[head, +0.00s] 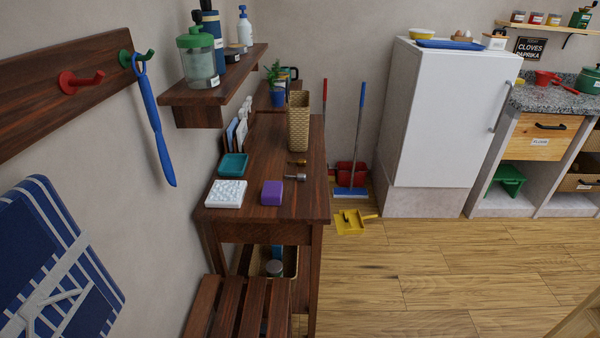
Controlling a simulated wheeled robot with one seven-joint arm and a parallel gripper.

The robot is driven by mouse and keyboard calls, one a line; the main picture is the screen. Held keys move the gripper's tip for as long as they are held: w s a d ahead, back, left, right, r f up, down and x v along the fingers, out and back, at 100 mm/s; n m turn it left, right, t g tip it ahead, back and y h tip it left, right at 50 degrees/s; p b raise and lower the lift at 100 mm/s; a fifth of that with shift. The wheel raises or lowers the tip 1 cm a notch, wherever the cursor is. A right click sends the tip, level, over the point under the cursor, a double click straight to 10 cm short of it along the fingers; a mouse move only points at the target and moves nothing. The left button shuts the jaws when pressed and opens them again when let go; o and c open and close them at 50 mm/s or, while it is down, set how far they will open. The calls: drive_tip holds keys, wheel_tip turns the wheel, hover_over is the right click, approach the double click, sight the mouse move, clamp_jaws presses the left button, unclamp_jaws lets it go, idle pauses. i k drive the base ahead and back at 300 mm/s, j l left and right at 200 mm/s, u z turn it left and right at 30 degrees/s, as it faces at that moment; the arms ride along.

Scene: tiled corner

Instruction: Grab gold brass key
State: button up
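A small gold-brown item (298,162), which looks like the brass key, lies on the dark wooden side table (315,195) near its right edge. It is too small in the head view to make out its shape fully. A small grey item with a darker end (295,177) lies just in front of it. A tall woven basket (299,125) stands just behind the gold-brown item. My gripper is not in view.
A purple block (272,193), a white textured block (227,194) and a teal dish (233,166) sit on the table's near part. A slatted bench (240,310) stands in front. A shelf (215,95) overhangs the left. The floor (420,270) to the right is mostly clear.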

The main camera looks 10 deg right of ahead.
sight(300, 162)
drive_tip(key=i+l+u, duration=0.2)
drive_tip(key=i+l, duration=0.25)
drive_tip(key=i+l+u, duration=0.15)
drive_tip(key=i+l, duration=0.35)
drive_tip(key=i+l+u, duration=0.2)
drive_tip(key=i+l, duration=0.3)
drive_tip(key=i+l+u, duration=0.15)
drive_tip(key=i+l, duration=0.25)
drive_tip(key=l, duration=0.3)
